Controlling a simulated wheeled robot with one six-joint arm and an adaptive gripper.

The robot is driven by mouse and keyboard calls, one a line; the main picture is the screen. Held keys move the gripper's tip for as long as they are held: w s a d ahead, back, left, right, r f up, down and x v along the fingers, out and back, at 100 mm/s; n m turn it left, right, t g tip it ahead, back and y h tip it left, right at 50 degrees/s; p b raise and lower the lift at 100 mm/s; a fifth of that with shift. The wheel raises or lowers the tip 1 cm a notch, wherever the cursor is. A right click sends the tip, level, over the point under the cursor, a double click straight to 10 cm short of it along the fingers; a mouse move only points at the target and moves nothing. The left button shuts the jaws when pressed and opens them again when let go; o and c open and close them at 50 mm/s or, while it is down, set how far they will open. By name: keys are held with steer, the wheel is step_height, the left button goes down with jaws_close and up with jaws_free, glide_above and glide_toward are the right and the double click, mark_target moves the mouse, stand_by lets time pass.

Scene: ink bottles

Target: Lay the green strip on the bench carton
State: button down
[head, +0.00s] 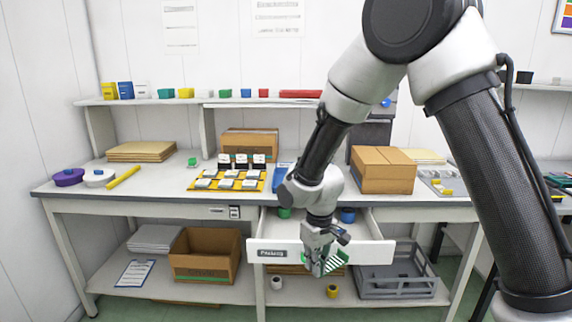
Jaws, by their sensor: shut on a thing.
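My gripper (318,268) hangs in front of the open drawer's face, pointing down. It is shut on a green striped piece, the green strip (335,261), which sticks out to the right of the fingers, tilted. The fingers hide part of it. A closed brown carton (383,172) stands on the bench, right of my forearm and above and to the right of my gripper. Another brown carton (250,143) stands at the back of the bench, left of my arm; the white-topped bottles partly cover its lower part.
The drawer (372,252) is pulled out, with green (285,212) and blue (348,215) items inside. An orange tray (195,186) with several white pieces sits on the bench. An open carton (205,268) and a grey crate (398,288) are on the lower shelf.

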steer(key=w+d+f+m, duration=0.1)
steer(key=w+d+m, duration=0.2)
steer(key=d, duration=0.8)
steer(key=w+d+f+m, duration=0.1)
steer(key=w+d+m, duration=0.2)
steer(key=d, duration=0.7)
steer(key=shift+w+d+f+m, duration=0.4)
steer(key=shift+w, duration=0.3)
